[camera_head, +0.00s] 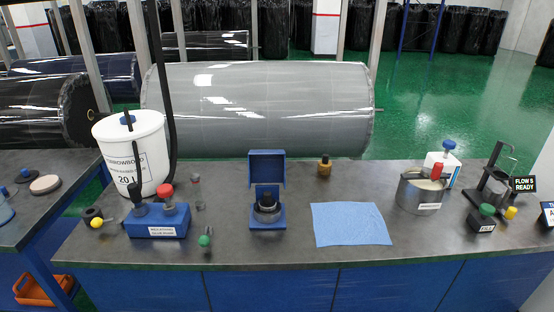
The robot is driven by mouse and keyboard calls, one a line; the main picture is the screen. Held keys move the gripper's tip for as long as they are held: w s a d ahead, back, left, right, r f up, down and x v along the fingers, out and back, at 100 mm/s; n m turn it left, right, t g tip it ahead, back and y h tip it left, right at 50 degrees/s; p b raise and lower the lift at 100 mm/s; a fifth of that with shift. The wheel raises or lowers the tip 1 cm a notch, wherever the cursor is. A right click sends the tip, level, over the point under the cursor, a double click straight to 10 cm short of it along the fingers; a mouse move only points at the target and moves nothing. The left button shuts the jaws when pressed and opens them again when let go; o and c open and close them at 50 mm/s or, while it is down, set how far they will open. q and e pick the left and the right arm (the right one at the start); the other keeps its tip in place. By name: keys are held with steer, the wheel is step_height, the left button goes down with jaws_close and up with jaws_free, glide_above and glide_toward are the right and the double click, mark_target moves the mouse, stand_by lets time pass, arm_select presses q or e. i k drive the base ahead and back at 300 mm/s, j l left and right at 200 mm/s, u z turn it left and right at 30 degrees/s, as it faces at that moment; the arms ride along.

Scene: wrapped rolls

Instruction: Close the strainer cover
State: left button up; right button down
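A blue box-like unit (267,222) stands on the dark bench near the middle, and it looks like the strainer. Its square blue cover (267,165) stands upright at the back, so the unit is open. A dark round piece (267,197) sits upright in the opening, in front of the cover. Its lower part is set in a ring. Neither of my grippers is in view, and nothing is touching the cover.
A light blue cloth (350,224) lies right of the unit. A small green-topped item (205,237) and a blue box with a red knob (158,220) stand left. A white bucket (130,145), an amber bottle (325,166) and a metal pot (419,194) also stand on the bench.

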mark_target(265, 165)
steer(key=i+l+u, duration=0.2)
steer(key=i+l, duration=0.2)
steer(key=l, duration=0.25)
steer(key=i+l+u, duration=0.1)
steer(key=l, duration=0.2)
steer(key=i+l+u, duration=0.1)
steer(key=i+l, duration=0.15)
steer(key=l, duration=0.1)
